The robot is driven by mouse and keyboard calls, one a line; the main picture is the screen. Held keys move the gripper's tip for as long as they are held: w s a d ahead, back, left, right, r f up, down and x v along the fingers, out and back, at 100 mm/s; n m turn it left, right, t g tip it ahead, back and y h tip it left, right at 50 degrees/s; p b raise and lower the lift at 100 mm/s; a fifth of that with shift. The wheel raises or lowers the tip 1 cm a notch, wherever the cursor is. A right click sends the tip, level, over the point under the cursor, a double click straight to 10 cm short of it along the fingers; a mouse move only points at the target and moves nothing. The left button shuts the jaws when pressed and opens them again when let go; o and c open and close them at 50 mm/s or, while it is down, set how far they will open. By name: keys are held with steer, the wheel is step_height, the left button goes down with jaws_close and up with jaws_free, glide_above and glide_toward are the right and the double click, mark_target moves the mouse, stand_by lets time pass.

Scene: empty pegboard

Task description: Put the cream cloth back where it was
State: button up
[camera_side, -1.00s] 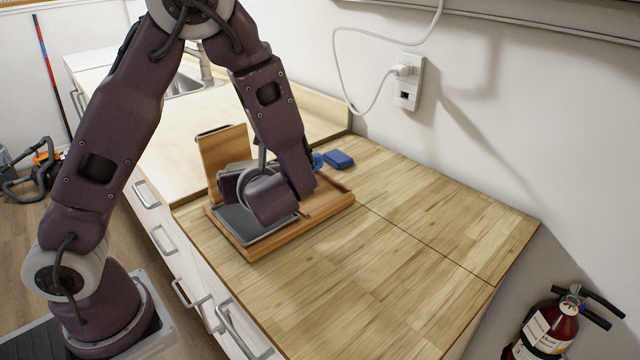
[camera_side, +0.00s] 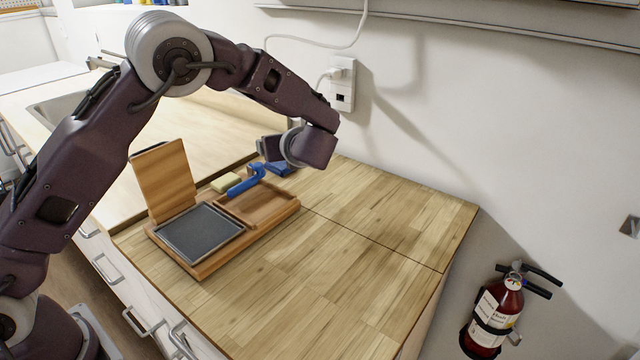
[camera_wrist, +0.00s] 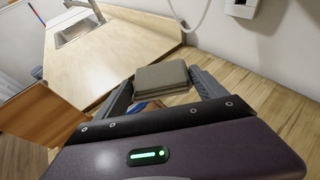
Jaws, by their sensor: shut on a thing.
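My gripper (camera_side: 270,149) is raised above the far right part of the wooden tray.
A blue handled tool (camera_side: 246,180) lies at the tray's back edge. A pale yellow block (camera_side: 226,182) is behind it. A blue block (camera_side: 279,168) sits below my gripper. The counter (camera_side: 350,250) is clear in front and to the right. A wall outlet (camera_side: 342,84) is behind.

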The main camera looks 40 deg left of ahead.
step_height(320, 180, up, 2)
steer(key=m+t+h, duration=0.2)
glide_above(321, 189)
step_height(321, 189, down, 18)
steer(key=shift+w, duration=0.1)
steer(key=o, duration=1.4)
steer(key=shift+f, duration=0.1)
steer(key=shift+o, duration=0.2)
